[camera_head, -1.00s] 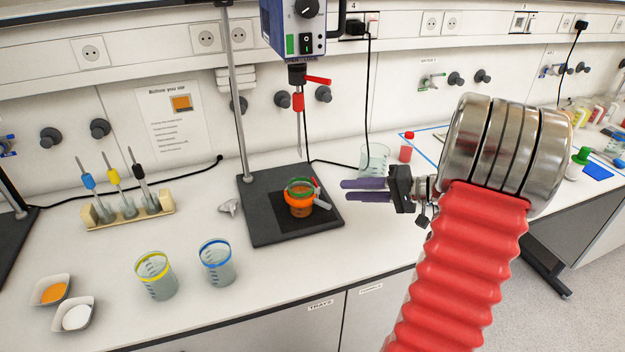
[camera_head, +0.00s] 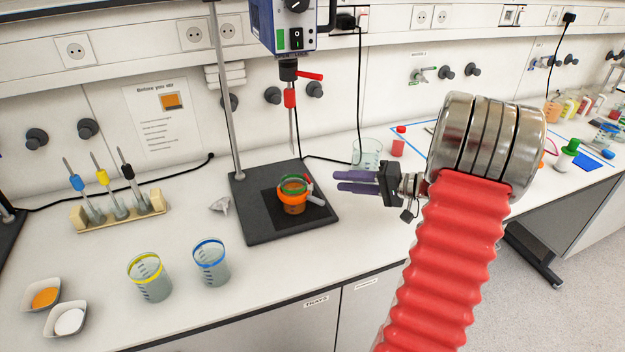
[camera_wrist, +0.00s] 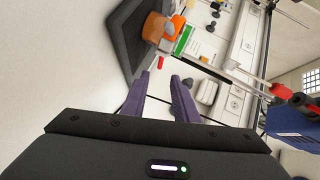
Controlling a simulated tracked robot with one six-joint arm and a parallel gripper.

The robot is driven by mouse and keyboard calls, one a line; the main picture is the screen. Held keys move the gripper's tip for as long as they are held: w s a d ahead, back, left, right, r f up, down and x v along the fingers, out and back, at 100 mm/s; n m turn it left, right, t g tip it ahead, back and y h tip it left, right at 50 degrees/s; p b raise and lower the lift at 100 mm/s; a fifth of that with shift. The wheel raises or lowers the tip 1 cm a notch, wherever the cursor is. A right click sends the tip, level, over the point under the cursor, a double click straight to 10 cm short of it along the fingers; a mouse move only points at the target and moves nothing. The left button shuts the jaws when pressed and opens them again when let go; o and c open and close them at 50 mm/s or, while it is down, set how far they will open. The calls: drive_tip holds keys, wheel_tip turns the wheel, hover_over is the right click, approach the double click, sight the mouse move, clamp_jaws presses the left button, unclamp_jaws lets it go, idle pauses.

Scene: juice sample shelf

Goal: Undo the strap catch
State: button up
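An orange-banded cup (camera_head: 293,205) with a green ring (camera_head: 291,183) around its top stands on the black stand base (camera_head: 258,229). A small grey bar (camera_head: 316,200) and a red piece stick out at its right side. Which of these is the strap catch I cannot tell for sure. In the wrist view the cup (camera_wrist: 154,26) is at the top, with a green piece (camera_wrist: 183,39) and a red piece (camera_wrist: 162,62) near it. My gripper (camera_head: 336,181) has purple fingers, spread apart and empty. It is to the right of the cup, pointing left, clear of it.
A stand rod (camera_head: 223,100) and a blue stirrer motor (camera_head: 287,28) with a hanging shaft rise behind the cup. A glass beaker (camera_head: 366,152) and red-capped bottle (camera_head: 398,142) stand behind my gripper. Two beakers, one blue-rimmed (camera_head: 211,262), stand front left.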

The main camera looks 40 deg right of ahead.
sight(308, 180)
drive_tip(key=x, duration=1)
drive_tip(key=shift+w+a, duration=0.1)
drive_tip(key=shift+w, duration=0.05)
drive_tip(key=shift+c, duration=0.2)
clamp_jaws()
